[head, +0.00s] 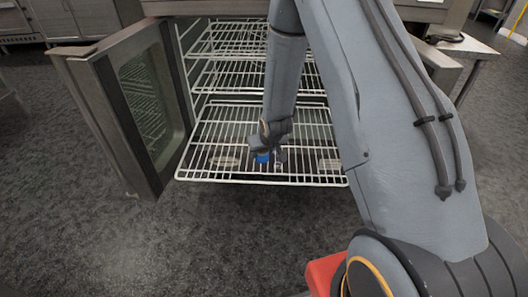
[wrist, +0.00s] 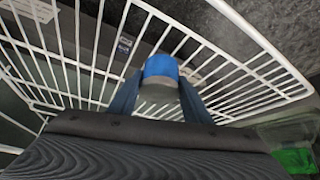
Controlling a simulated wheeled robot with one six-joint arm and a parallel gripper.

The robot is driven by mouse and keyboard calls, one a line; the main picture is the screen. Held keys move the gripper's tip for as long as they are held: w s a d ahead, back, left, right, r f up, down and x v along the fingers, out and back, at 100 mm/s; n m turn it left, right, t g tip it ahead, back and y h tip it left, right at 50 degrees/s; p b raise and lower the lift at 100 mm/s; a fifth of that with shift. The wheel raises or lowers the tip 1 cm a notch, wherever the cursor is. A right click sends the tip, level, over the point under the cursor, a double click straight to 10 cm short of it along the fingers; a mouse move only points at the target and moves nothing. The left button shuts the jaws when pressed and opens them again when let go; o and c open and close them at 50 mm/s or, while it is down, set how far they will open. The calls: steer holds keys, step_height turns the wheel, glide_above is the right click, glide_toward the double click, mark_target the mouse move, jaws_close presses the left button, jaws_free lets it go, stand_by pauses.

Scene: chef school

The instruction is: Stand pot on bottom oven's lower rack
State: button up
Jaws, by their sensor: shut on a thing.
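The pot (wrist: 160,70) is a small cylinder with a blue end and a grey body. My gripper (wrist: 158,97) is shut on it, with one dark finger on each side. In the head view the blue of the pot (head: 262,157) shows just under my gripper (head: 270,145), over the front part of the lower rack (head: 215,150). That rack is white wire and reaches out of the open oven. I cannot tell whether the pot touches the wires. My arm hides part of the rack's right side.
The oven door (head: 120,110) stands open at the left. More wire racks (head: 230,75) lie above and behind the lower one. The grey floor (head: 110,240) in front is clear. A clear box with green in it (wrist: 290,155) shows at the lower right of the wrist view.

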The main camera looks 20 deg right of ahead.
steer(key=shift+f, duration=0.1)
steer(key=o, duration=1.2)
steer(key=shift+c, duration=0.2)
steer(key=shift+s+r, duration=0.1)
steer(key=shift+r, duration=0.35)
steer(key=s+a+r+n+g+p, duration=0.1)
steer(key=s+a+r, duration=0.2)
steer(key=s+r, duration=0.75)
steer(key=s+a+r+g+p, duration=0.25)
steer(key=s+r, duration=0.45)
steer(key=r, duration=0.6)
steer(key=s+a+r, duration=0.1)
steer(key=s+r, duration=0.1)
steer(key=s, duration=0.4)
steer(key=s+a+r+g, duration=0.1)
steer(key=s+r, duration=0.2)
steer(key=s, duration=0.3)
steer(key=s+a+r+n+g+b, duration=0.1)
steer(key=s+r, duration=0.2)
steer(key=s, duration=0.3)
steer(key=shift+r, duration=0.2)
